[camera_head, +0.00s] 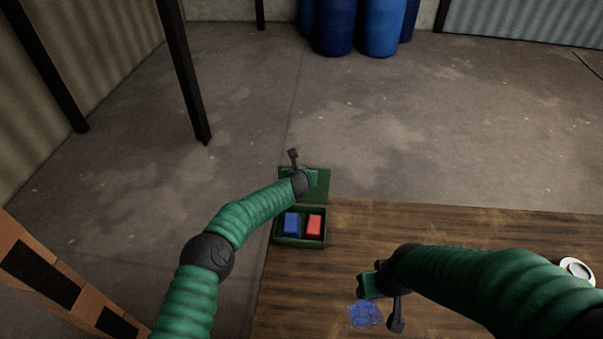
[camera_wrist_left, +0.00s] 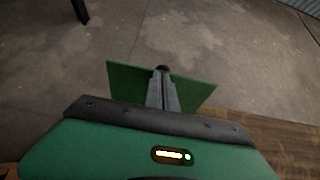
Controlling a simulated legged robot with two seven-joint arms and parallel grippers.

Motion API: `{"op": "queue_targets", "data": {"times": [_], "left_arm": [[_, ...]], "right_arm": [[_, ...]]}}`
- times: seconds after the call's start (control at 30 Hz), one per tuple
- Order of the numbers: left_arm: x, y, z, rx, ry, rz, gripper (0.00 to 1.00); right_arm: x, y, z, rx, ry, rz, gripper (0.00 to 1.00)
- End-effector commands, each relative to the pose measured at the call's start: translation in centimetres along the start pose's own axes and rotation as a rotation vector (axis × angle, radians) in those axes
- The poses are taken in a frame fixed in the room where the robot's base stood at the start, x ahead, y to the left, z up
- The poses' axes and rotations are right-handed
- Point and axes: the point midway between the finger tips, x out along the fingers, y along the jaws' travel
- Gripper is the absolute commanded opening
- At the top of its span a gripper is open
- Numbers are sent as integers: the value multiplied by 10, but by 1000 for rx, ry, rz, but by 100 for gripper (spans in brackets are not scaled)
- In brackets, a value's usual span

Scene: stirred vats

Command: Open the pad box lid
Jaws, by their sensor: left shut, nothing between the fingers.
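The pad box (camera_head: 301,241) is a small green box at the table's far left corner. It is open at the top and holds a blue pad (camera_head: 291,224) and a red pad (camera_head: 314,225). Its green lid (camera_head: 320,193) stands raised at the box's far side and also shows in the left wrist view (camera_wrist_left: 195,94). My left gripper (camera_wrist_left: 162,72) is shut and empty, in front of the lid in that view; whether it touches the lid I cannot tell. My right gripper (camera_head: 366,284) is over the table at right; its fingers are not clear.
The wooden table (camera_head: 460,225) is mostly bare between box and right edge. A blue patch (camera_head: 365,316) lies below my right gripper. A white round dish (camera_head: 576,269) is at the far right. Blue barrels (camera_head: 334,28) stand on the floor behind.

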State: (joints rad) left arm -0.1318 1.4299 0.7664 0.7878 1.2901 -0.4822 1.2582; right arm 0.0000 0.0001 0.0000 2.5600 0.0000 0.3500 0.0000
Motion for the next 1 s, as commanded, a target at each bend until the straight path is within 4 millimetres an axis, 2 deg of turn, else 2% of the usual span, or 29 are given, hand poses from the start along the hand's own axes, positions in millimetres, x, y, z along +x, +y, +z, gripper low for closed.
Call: {"op": "queue_targets", "data": {"times": [0.57,0.77,1.0], "left_arm": [[-4,-1,2,1,-1,-3,0],[-31,2,2,4,-3,0,0],[-85,2,0,3,-6,0,0]], "right_arm": [[0,0,0,0,0,0,48],[3,0,1,0,0,0,48],[21,0,5,0,0,0,48]]}}
